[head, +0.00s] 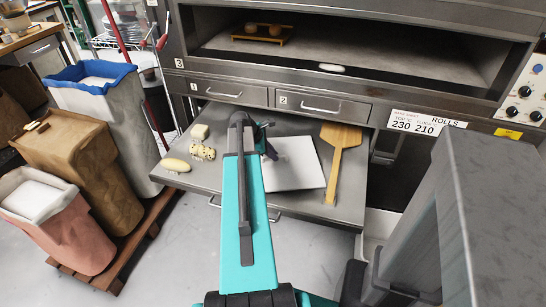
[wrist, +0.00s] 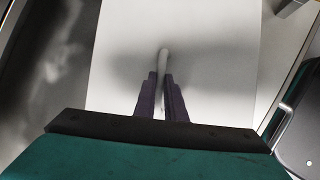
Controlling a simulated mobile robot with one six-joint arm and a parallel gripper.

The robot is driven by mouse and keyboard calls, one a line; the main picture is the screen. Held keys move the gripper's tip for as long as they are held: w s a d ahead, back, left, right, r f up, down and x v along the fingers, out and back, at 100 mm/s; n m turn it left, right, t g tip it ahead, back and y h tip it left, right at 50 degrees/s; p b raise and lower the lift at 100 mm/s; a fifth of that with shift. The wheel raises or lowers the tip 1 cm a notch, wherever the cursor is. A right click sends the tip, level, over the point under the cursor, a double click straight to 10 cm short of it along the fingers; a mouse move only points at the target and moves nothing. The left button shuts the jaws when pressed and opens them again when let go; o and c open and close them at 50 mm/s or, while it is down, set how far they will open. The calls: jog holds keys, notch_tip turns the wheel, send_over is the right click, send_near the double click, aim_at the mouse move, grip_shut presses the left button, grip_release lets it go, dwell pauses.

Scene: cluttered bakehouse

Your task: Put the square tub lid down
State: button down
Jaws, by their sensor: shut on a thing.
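The square tub lid (head: 298,164) is a flat white plate over the pull-out steel shelf below the oven. In the wrist view the lid (wrist: 205,50) fills the middle, with a small upright grip (wrist: 163,60) on it. My gripper (wrist: 162,80) is shut on that grip, its dark fingers on either side. In the head view my gripper (head: 268,148) is partly hidden by my teal arm, at the lid's left side. The lid looks level and close to the shelf; I cannot tell whether it touches.
On the shelf (head: 310,208), a wooden peel (head: 335,165) lies right of the lid. Pale loaves (head: 176,165) and a speckled roll (head: 203,152) lie to the left. The oven front with drawers (head: 320,104) stands behind.

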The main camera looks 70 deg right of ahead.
jog(key=shift+s+d+f, duration=0.1)
jog(key=shift+d+f, duration=0.05)
jog(key=shift+f, duration=0.45)
jog(key=shift+f, duration=0.1)
jog(key=c, duration=1.8)
grip_release()
jog(key=v, duration=1.2)
